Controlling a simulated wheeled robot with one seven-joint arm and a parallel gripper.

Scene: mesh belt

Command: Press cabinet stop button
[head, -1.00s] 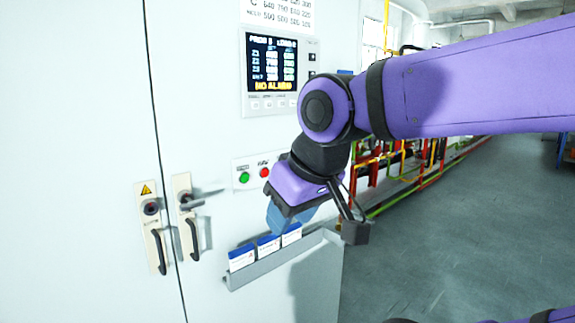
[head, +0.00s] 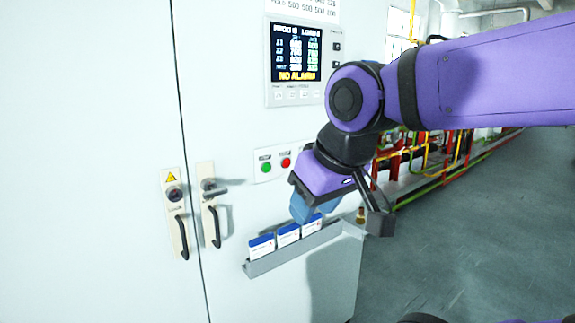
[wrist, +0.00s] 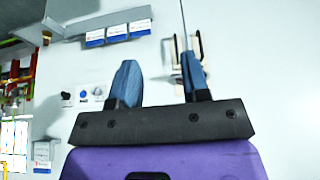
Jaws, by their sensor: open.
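The red button (head: 286,162), matching a stop button, sits on a small white panel on the cabinet front, right of a green button (head: 266,167). My gripper (head: 309,212) is in front of the cabinet, below and right of the red button. Its blue fingers overlap the card holder in the picture; I cannot tell the gap to the cabinet. In the wrist view the fingers (wrist: 160,85) are apart with nothing between them.
A display (head: 295,52) reading "NO ALARM" is above the buttons. Two door handles (head: 213,205) stick out at the left. A ledge (head: 262,268) with several blue-and-white cards juts out below. Pipes (head: 440,155) run behind at the right; the grey floor (head: 470,230) is clear.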

